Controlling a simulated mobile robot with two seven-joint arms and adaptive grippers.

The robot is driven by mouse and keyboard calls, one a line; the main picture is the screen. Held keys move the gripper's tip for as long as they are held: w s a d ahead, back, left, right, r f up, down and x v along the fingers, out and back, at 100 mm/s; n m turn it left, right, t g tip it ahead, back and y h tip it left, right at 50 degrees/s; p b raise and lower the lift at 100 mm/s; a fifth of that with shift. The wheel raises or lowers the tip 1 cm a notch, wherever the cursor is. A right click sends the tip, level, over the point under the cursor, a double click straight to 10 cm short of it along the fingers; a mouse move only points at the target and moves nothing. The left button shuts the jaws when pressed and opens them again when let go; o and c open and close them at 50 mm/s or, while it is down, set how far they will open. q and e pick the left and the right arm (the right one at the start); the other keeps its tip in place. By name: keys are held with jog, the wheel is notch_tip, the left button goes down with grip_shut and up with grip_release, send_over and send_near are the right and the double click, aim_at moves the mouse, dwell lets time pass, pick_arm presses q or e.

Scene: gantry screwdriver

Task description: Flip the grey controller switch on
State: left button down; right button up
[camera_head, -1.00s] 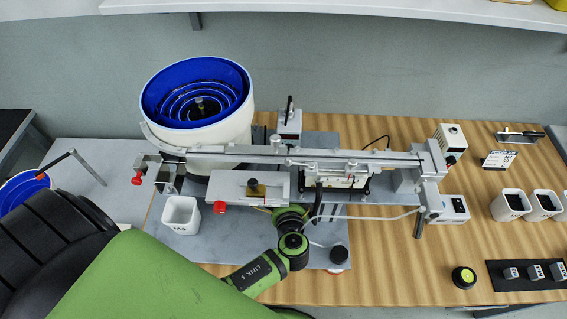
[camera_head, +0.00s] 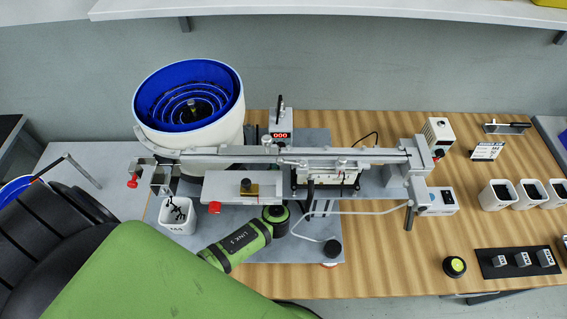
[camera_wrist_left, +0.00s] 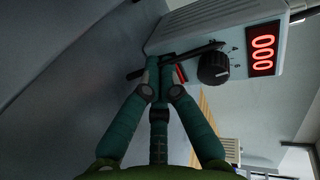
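The grey controller (camera_head: 279,133) stands behind the rail, right of the blue-and-white bowl, with its red display lit at 000. In the left wrist view the controller (camera_wrist_left: 210,28) shows the lit display, a black knob and a dark bar with a small red piece (camera_wrist_left: 181,73). I cannot make out the switch position. My left gripper (camera_wrist_left: 160,78) has its teal fingers drawn together, with the tips close to the red piece; contact is unclear. In the head view my left gripper is hidden behind the rail and machine. My right gripper is in neither view.
The feeder bowl (camera_head: 188,95) and long rail (camera_head: 330,155) stand close around the controller. A white cup (camera_head: 178,222) holds dark pieces. White boxes (camera_head: 438,132) and several bins stand to the right.

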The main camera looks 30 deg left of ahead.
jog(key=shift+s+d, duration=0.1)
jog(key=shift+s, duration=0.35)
pick_arm(q)
jog(key=shift+d, duration=0.1)
jog(key=shift+w+d, duration=0.15)
jog(key=shift+d, duration=0.55)
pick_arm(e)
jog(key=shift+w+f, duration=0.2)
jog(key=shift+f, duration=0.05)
pick_arm(q)
jog(key=shift+b, duration=0.3)
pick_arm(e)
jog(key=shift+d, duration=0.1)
